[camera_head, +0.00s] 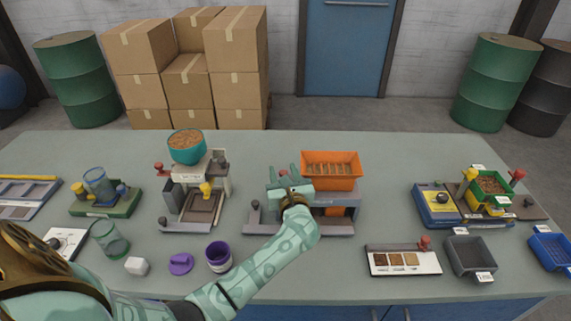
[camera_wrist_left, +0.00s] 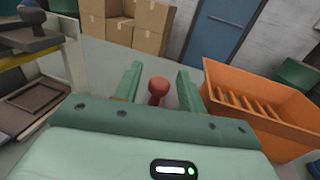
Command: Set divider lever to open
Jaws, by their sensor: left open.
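An orange slatted hopper (camera_head: 331,164) stands on a grey machine near the table's middle. It also shows at the right of the left wrist view (camera_wrist_left: 255,105). A lever with a red ball knob (camera_wrist_left: 158,86) stands just left of this hopper; I cannot read any label that names it the divider lever. My left gripper (camera_head: 282,172) is at the hopper's left side. In the left wrist view its open fingers (camera_wrist_left: 157,82) stand on either side of the red knob, with gaps showing. The lever's lower part is hidden. My right gripper is in neither view.
A machine with a teal bowl of grain (camera_head: 187,147) stands to the left. A sample board (camera_head: 403,261) and a grey bin (camera_head: 470,257) are front right.

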